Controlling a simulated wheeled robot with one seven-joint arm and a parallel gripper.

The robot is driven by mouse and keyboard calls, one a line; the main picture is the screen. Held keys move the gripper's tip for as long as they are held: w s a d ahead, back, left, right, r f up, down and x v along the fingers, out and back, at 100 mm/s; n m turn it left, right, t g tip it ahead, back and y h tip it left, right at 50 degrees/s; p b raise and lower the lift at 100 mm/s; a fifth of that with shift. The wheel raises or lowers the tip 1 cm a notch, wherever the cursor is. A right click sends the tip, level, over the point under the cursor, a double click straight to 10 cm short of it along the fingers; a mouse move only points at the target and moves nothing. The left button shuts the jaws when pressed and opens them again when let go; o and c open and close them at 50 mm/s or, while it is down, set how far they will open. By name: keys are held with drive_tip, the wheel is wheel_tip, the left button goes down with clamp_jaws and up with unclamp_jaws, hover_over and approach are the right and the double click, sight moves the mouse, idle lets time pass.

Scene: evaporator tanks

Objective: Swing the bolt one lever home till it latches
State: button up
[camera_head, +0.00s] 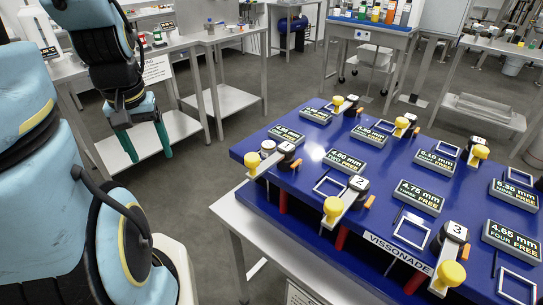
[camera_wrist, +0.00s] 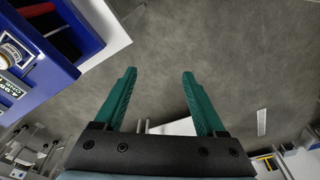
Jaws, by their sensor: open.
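The bolt one lever is at the near left corner of the blue panel in the head view, with a yellow knob (camera_head: 254,161) at its outer end. Its dark hub (camera_head: 286,149) appears to carry the number 1, small and hard to read. The lever points left, toward the panel edge. My gripper (camera_head: 150,157) hangs fingers down, left of and apart from the panel, over the floor. Its green fingers are spread with nothing between them; the wrist view also shows the gripper (camera_wrist: 159,73) open and empty.
The blue panel (camera_head: 310,180) stands on a metal table and carries several other yellow-knobbed levers, including bolt two (camera_head: 333,208) and bolt three (camera_head: 452,272). Its corner (camera_wrist: 60,75) shows upper left in the wrist view. A side bench (camera_head: 130,60) stands behind my gripper; floor lies between.

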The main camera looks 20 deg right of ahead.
drive_tip(key=shift+d, duration=0.1)
drive_tip(key=shift+c, duration=0.4)
drive_tip(key=m+y+p, duration=0.2)
drive_tip(key=m+y, duration=0.2)
drive_tip(key=m, duration=1.6)
approach(253, 157)
drive_tip(key=shift+y, duration=0.3)
drive_tip(key=x, duration=0.6)
drive_tip(key=p+x, duration=0.1)
drive_tip(key=x, duration=0.1)
drive_tip(key=shift+w+d+f, duration=0.1)
drive_tip(key=shift+w+f, duration=0.05)
drive_tip(key=shift+f, duration=0.3)
drive_tip(key=shift+c, duration=0.4)
clamp_jaws()
